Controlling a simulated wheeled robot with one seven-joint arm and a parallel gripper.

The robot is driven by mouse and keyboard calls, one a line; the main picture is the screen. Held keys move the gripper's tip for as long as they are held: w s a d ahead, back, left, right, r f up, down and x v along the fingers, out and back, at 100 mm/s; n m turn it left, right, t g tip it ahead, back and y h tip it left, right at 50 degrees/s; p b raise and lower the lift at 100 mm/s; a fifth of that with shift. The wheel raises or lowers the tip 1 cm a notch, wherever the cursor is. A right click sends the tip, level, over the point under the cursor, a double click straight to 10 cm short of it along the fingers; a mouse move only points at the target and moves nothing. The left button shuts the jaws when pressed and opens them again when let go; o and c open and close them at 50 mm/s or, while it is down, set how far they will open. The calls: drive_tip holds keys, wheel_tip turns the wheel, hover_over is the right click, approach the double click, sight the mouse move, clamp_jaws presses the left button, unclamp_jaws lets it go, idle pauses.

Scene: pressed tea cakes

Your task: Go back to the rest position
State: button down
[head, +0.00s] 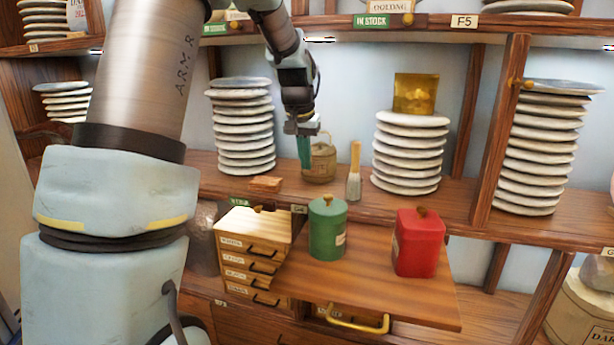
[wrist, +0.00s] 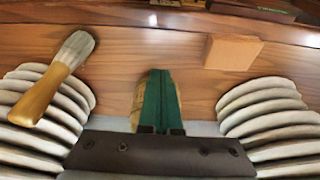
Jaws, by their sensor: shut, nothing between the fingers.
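My gripper (head: 305,150) hangs above the middle shelf in the head view, between two stacks of pressed tea cakes. Its green fingers point down and are shut together, with nothing between them. In the wrist view the shut green fingers (wrist: 161,100) stand in the middle, with a tan jar partly hidden behind them. In the head view the jar (head: 320,163) stands on the shelf just beside the fingers; I cannot tell if they touch.
Cake stacks stand left (head: 243,130) and right (head: 410,150); a gold tin (head: 415,94) tops the right one. A brush (head: 354,172) and a wooden block (head: 265,184) are on the shelf. A green canister (head: 327,230) and red canister (head: 417,243) stand on the lower counter (head: 365,280).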

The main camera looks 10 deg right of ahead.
drive_tip(key=s+a+f+n, duration=0.2)
drive_tip(key=s+a+f, duration=0.3)
drive_tip(key=s+a, duration=0.5)
drive_tip(key=s+a+f+n+g+y, duration=0.1)
drive_tip(key=s+a+f, duration=0.4)
drive_tip(key=s+a, duration=0.5)
drive_tip(key=shift+s+a+n, duration=0.4)
drive_tip(key=shift+a+n, duration=0.35)
drive_tip(key=shift+n, duration=0.15)
